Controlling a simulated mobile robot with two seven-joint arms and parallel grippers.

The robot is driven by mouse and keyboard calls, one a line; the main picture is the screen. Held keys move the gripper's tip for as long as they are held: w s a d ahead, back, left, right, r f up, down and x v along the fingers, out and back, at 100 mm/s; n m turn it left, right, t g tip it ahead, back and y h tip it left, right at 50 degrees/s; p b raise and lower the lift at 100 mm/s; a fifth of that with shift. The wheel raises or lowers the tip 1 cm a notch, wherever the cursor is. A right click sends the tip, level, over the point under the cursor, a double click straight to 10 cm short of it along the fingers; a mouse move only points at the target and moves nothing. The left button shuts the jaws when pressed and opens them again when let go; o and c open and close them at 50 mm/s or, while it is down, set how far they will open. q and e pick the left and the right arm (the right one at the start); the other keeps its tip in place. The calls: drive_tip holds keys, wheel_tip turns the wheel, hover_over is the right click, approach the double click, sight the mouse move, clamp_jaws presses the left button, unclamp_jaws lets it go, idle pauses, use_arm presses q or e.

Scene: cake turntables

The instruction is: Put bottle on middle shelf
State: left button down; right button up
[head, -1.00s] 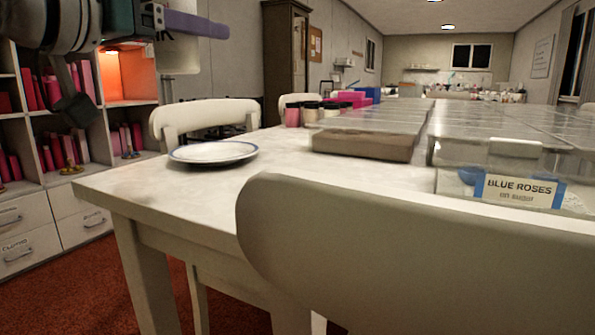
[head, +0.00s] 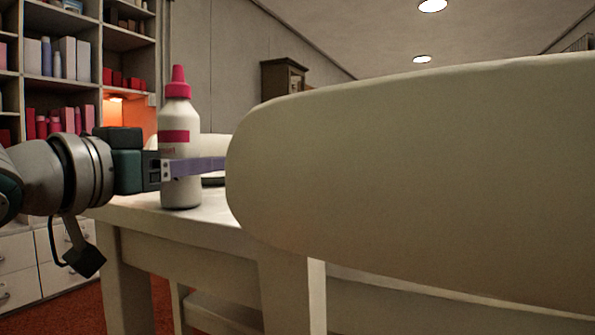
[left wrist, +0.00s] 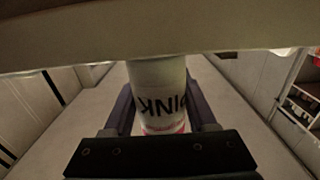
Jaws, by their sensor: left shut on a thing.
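A white bottle (head: 180,140) with a pink nozzle cap and a pink band stands upright in my left gripper (head: 195,168). The gripper's purple finger crosses the front of the bottle's lower half, and the jaws are shut on it. In the head view, the bottle's base overlaps the table's near left corner; I cannot tell whether they touch. In the left wrist view, the bottle (left wrist: 160,92) sits between both dark fingers, with "PINK" upside down on it. The shelving unit (head: 97,60) is at the left, with several filled compartments. My right gripper is not in view.
A cream chair back (head: 420,180) fills the right of the head view and hides most of the table (head: 150,208). A lit orange compartment (head: 118,125) shows behind the bottle. In the left wrist view, a pale band (left wrist: 90,40) crosses close above the bottle.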

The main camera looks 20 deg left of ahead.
use_arm(q)
drive_tip(key=shift+c, duration=1)
unclamp_jaws()
drive_tip(key=shift+r, duration=0.1)
drive_tip(key=shift+s, duration=0.35)
drive_tip(key=s+a+p, duration=0.1)
drive_tip(key=s+p, duration=0.2)
drive_tip(key=s, duration=0.8)
